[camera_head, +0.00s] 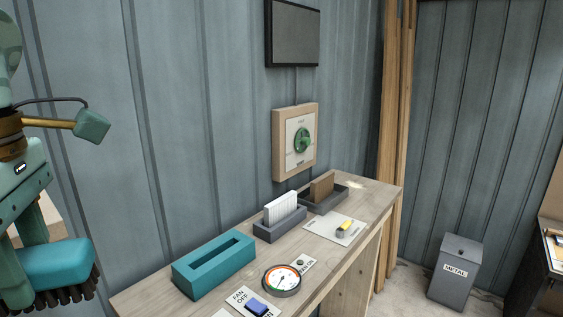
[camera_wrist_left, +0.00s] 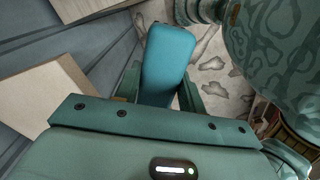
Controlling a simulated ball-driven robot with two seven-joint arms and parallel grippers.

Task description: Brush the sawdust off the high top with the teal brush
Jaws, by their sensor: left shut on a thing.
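The teal brush (camera_head: 62,262) is at the lower left of the head view, with its dark bristles pointing down. My left gripper (camera_head: 32,258) is shut on it. The brush back also shows between the fingers in the left wrist view (camera_wrist_left: 168,58). The brush is in the air left of the wooden bench top (camera_head: 335,205), apart from it. A small pale patch like sawdust (camera_head: 355,184) lies at the far right end of this top. I cannot tell whether more lies elsewhere. My right gripper is not in view.
On the bench stand a teal slotted holder (camera_head: 214,264), grey holders (camera_head: 280,228) with upright sheets, a round gauge (camera_head: 282,280), a blue switch (camera_head: 256,306) and a yellow tool (camera_head: 343,229). A green dial (camera_head: 302,141) hangs on the wall. A metal bin (camera_head: 455,275) stands right.

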